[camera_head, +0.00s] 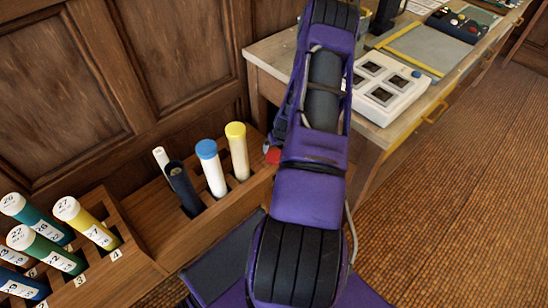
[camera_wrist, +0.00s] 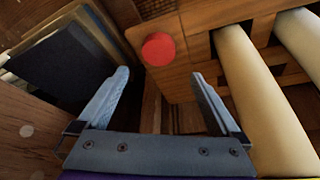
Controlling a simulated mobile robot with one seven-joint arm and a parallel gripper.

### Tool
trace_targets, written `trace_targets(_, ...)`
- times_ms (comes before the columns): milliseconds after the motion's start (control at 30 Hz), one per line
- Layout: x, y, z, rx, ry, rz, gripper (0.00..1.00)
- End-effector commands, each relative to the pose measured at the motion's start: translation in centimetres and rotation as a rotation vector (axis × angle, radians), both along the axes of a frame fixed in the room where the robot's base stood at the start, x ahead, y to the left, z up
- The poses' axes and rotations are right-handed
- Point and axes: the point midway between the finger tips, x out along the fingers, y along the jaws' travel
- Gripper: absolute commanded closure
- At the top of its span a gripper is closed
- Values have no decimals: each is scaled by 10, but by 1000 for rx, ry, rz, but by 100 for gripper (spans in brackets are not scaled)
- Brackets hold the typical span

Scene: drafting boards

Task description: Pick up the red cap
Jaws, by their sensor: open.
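The red cap (camera_wrist: 158,49) is a small round disc in the wrist view, on a wooden surface of the tube rack, just beyond my fingertips and roughly centred between them. In the head view the red cap (camera_head: 272,155) shows only in part, at the right end of the rack, partly covered by my purple arm. My gripper (camera_wrist: 158,77) is open, with nothing between its fingers, and does not touch the cap. It is hidden behind my arm in the head view.
The slotted wooden rack (camera_head: 240,198) holds a blue-capped tube (camera_head: 210,166), a yellow-capped tube (camera_head: 237,150) and an uncapped dark tube (camera_head: 182,187). Two pale tubes lie close right of my gripper in the wrist view. A workbench (camera_head: 270,65) stands behind.

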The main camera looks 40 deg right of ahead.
Motion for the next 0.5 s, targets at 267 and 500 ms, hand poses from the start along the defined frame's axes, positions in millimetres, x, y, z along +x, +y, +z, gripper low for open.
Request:
trace_targets(267, 19, -9, -51, 0, 1, 2, 0)
trace_targets(500, 25, -13, -66, -2, 1, 1, 0)
